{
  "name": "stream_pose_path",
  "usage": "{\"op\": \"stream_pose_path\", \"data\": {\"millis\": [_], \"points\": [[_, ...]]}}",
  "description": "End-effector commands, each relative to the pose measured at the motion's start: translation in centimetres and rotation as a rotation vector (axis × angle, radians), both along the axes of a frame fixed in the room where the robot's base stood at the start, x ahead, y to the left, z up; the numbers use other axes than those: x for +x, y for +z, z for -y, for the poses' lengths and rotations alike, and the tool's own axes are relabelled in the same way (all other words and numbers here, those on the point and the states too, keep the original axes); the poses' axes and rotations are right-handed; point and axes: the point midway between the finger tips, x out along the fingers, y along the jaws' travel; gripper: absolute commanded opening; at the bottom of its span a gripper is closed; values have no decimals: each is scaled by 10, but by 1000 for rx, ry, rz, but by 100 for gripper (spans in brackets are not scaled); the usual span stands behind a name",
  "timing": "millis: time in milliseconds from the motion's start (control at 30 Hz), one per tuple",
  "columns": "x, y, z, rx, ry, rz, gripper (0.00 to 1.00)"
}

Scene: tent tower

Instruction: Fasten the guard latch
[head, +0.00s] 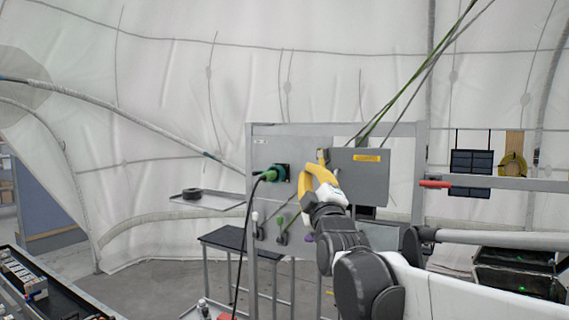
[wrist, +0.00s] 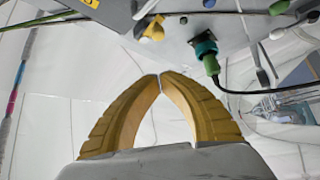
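The grey guard (head: 358,180), a box-like cover with a yellow label, is on the upright panel in the head view; part of it shows at the top left of the wrist view (wrist: 60,10). A small yellow piece beside the guard, which looks like the latch (wrist: 154,28), sits on the panel face in the wrist view; it also shows at the guard's left edge in the head view (head: 322,156). My gripper (wrist: 160,78), with yellow fingers, has its tips together with nothing between them. It is in front of the panel, apart from the latch.
A teal socket with a green plug (head: 271,174) and hanging cable is left of the gripper. Levers (head: 281,226) stand lower on the panel (head: 290,140). A red-handled bar (head: 435,184) is to the right. A dark table (head: 225,237) stands behind.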

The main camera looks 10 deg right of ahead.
Motion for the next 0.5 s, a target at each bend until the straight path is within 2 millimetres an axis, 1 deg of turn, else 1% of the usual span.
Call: {"op": "stream_pose_path", "data": {"millis": [167, 267, 500], "points": [[14, 7, 0, 0, 0, -1, 0], [31, 15, 0, 0, 0, -1, 0], [79, 36, -1, 1, 1, -1, 0]]}}
